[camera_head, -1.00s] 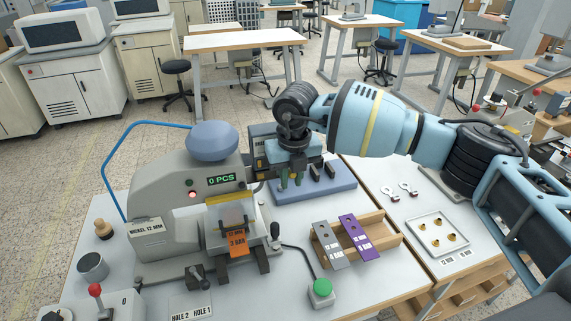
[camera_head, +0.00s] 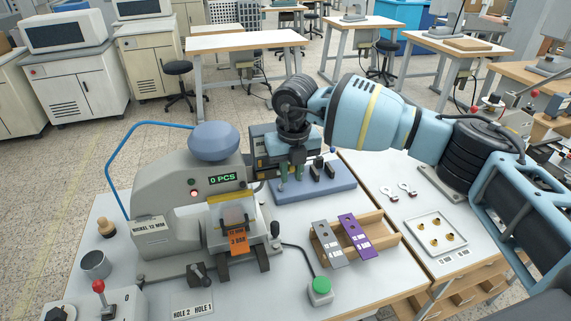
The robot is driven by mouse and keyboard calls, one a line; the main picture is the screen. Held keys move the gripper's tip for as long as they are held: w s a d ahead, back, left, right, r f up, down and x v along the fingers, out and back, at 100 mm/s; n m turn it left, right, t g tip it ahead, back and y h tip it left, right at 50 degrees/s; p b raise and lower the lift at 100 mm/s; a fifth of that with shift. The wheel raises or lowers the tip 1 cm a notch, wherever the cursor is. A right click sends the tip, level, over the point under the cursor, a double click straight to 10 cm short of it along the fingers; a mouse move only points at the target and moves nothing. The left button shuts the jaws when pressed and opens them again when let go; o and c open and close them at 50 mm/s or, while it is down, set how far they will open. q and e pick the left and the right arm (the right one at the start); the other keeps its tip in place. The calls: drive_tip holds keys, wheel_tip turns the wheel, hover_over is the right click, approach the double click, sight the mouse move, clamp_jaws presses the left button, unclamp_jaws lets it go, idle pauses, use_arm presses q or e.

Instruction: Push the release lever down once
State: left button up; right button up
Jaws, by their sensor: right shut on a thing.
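My right gripper (camera_head: 291,178) reaches down over the blue block (camera_head: 327,188) behind and right of the grey stamping machine (camera_head: 182,190). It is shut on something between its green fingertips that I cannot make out. A small lever with a dark ball knob (camera_head: 275,229) stands at the machine's right front, apart from this gripper. A red-knobbed lever (camera_head: 98,287) stands on a white box at the front left. Which one is the release lever is not marked. My left gripper is not in view.
An orange tag (camera_head: 237,240) lies on the machine's front. A green button (camera_head: 320,286) sits at the table front. A wooden holder (camera_head: 386,232) bears a grey and a purple strip. A white tray (camera_head: 437,243) with small brass parts is at the right.

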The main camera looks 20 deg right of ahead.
drive_tip(key=shift+w+r, duration=0.25)
drive_tip(key=shift+r, duration=0.25)
drive_tip(key=shift+w+r, duration=0.25)
drive_tip(key=shift+r, duration=0.15)
drive_tip(key=o, duration=0.9)
drive_tip(key=shift+f, duration=0.15)
